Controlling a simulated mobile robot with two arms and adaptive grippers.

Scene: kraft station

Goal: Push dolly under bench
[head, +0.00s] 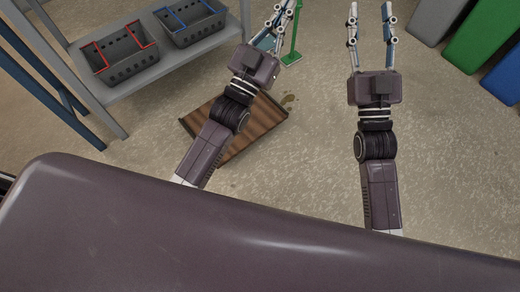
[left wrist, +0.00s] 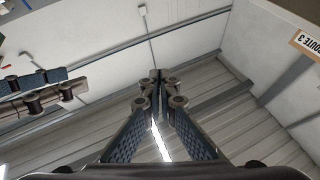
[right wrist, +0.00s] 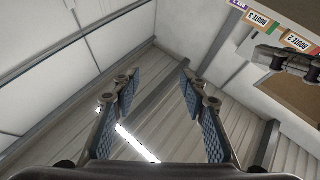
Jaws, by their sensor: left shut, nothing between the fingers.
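The dolly (head: 262,122) is a flat brown slatted wooden platform on the floor, angled. My left forearm crosses above it in the head view and hides its middle; its wheels do not show. A grey bench-like rack (head: 190,60) stands to its upper left, and the dolly lies apart from it. My left gripper (head: 283,12) is beyond the dolly near the top edge, shut and empty; its fingertips meet in the left wrist view (left wrist: 157,78). My right gripper (head: 371,10) is raised to the right of the dolly, open and empty; its fingers are apart in the right wrist view (right wrist: 160,78).
Two dark crates, one red-trimmed (head: 120,58) and one blue-trimmed (head: 190,22), sit on the rack. A green post (head: 292,40) stands by my left gripper. A green bin (head: 482,40) stands among others at the right.

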